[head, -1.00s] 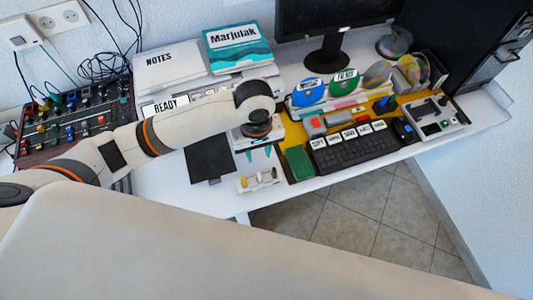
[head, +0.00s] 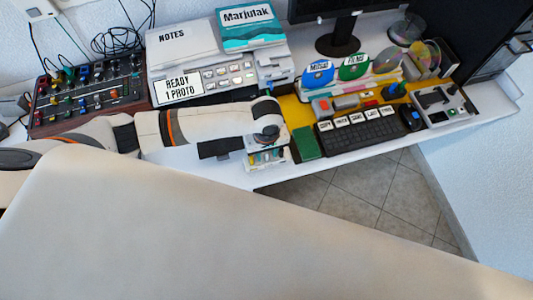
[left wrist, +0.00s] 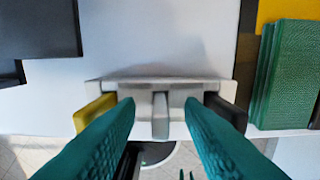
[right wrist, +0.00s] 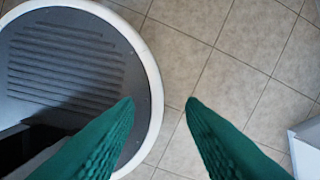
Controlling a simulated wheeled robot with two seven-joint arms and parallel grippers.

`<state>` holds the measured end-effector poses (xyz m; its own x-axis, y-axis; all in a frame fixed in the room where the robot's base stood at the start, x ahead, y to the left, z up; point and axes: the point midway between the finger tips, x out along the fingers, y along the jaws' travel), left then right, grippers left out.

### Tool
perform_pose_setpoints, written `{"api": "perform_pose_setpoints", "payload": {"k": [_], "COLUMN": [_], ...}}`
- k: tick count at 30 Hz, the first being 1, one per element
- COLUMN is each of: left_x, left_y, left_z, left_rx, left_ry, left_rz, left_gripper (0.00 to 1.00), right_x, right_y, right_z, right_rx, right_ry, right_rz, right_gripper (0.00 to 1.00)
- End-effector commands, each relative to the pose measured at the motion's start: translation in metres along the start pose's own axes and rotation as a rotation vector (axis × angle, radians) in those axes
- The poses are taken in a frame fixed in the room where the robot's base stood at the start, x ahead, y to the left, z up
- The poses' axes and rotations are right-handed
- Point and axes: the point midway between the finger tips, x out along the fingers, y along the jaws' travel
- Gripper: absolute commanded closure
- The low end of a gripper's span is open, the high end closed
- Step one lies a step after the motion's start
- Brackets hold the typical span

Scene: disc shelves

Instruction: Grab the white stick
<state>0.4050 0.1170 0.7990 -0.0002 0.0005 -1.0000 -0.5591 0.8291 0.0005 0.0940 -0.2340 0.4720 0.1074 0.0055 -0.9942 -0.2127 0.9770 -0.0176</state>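A pale holder (left wrist: 160,86) lies near the table's front edge in the left wrist view. It carries a yellow stick (left wrist: 94,113) on the left, the white stick (left wrist: 160,115) in the middle and a black stick (left wrist: 231,113) on the right. My left gripper (left wrist: 160,103) is open and empty, its teal fingers on either side of the white stick in the picture. I cannot tell their height above it. In the head view the left gripper (head: 267,148) partly covers the holder (head: 265,163). My right gripper (right wrist: 160,103) is open and empty over the floor.
A green block (head: 306,143) and a black keyboard (head: 360,137) lie right of the holder. A dark flat pad (left wrist: 38,28) lies to its left. A mixer (head: 88,92) and a white machine (head: 205,76) stand behind. Tiled floor lies beyond the front edge.

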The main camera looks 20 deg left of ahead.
Motion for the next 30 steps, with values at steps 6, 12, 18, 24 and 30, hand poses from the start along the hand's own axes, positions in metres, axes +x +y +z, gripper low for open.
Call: {"api": "perform_pose_setpoints", "payload": {"k": [6, 12, 18, 24, 30], "left_x": [0.001, 0.001, 0.000, -0.005, -0.039], "left_y": [0.000, 0.000, 0.000, 0.000, -0.001], "left_z": [0.000, 0.000, 0.000, 0.000, 0.001], "left_rx": [0.000, 0.000, 0.000, 0.000, -0.001], "left_ry": [0.000, 0.000, 0.000, -0.001, -0.001], "left_rz": [-0.001, 0.000, 0.000, -0.001, -0.005], "left_gripper": [0.65, 0.98, 1.00, 1.00, 1.00], "right_x": [-0.001, -0.001, -0.001, 0.000, 0.000], "right_y": [0.003, 0.003, 0.002, 0.002, 0.002], "right_z": [-0.016, -0.016, -0.013, -0.011, -0.011], "right_rx": [0.000, 0.000, 0.000, 0.000, 0.000], "right_ry": [0.024, 0.025, 0.020, 0.017, 0.016], "right_rz": [0.004, 0.004, 0.003, 0.002, 0.002], "right_gripper": [0.64, 0.64, 0.64, 0.64, 0.64]}}
